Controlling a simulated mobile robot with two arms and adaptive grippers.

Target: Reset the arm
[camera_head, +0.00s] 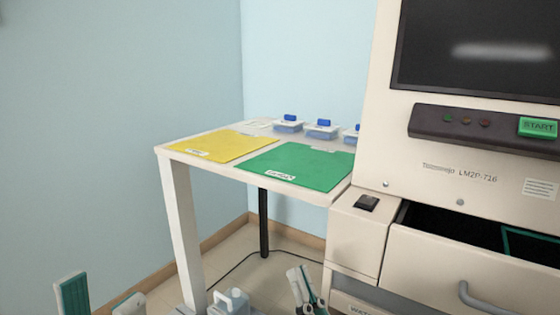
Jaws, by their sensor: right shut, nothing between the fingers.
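My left gripper (101,296) shows at the bottom left edge, with its two fingers apart and nothing visible between them. My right gripper (306,290) shows at the bottom centre, in front of the machine's lower left side. Its fingers are together and empty. Both grippers are low in the picture, below the level of the table top. Most of both arms is out of the frame.
A white table (172,157) carries a yellow mat (215,146), a green mat (300,165) and several blue-lidded containers (289,125). At right stands a beige machine (420,180) with a green START button (538,127) and an open drawer (440,265).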

